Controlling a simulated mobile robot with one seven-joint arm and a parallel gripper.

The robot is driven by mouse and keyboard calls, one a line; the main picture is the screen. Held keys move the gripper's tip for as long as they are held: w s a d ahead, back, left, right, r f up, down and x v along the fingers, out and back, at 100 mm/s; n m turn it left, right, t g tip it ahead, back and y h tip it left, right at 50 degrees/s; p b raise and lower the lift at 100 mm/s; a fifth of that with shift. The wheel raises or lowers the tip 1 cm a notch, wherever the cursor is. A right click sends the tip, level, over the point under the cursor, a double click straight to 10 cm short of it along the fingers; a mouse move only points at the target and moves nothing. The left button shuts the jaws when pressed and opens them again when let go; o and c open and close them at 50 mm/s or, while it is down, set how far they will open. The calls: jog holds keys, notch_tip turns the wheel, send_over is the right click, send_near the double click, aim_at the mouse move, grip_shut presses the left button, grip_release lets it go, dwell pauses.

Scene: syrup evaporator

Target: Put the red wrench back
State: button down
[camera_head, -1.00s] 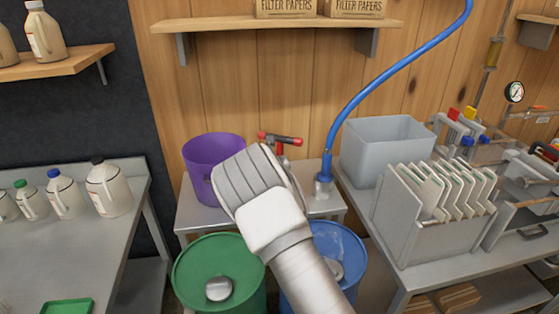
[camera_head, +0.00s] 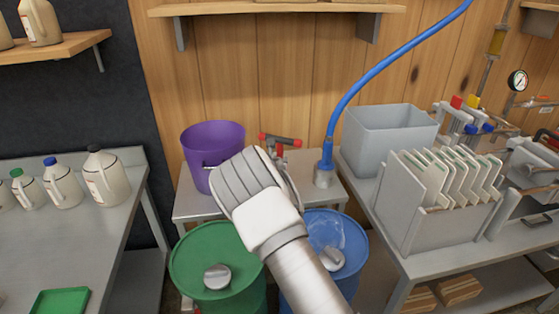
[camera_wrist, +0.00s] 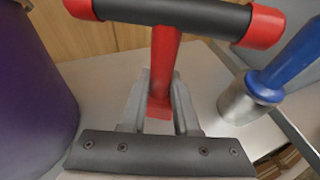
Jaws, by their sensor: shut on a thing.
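The red wrench (camera_head: 280,140) has a T shape: a black crossbar with red ends and a red stem. In the wrist view its crossbar (camera_wrist: 185,12) runs across the top and its stem stands between the two grey fingers. My gripper (camera_wrist: 159,105) is shut on the stem. In the head view my wrist mostly hides the gripper (camera_head: 281,160), which is above the small metal table (camera_head: 195,205), between the purple bucket and the blue hose fitting.
The purple bucket (camera_head: 213,150) stands close on the left, the blue hose fitting (camera_head: 325,172) close on the right. Green (camera_head: 205,262) and blue (camera_head: 338,240) drums stand in front. A grey bin (camera_head: 388,138) and filter rack (camera_head: 420,220) are at right.

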jog(key=shift+s+b, duration=0.15)
jog(key=shift+b, duration=0.2)
jog(key=shift+r, duration=0.1)
jog(key=shift+f+b, duration=1)
jog(key=shift+f, duration=0.2)
jog(key=shift+f, duration=0.1)
jog(key=shift+f+b, duration=0.6)
jog(key=shift+b, duration=0.15)
jog(key=shift+r, duration=0.1)
grip_release()
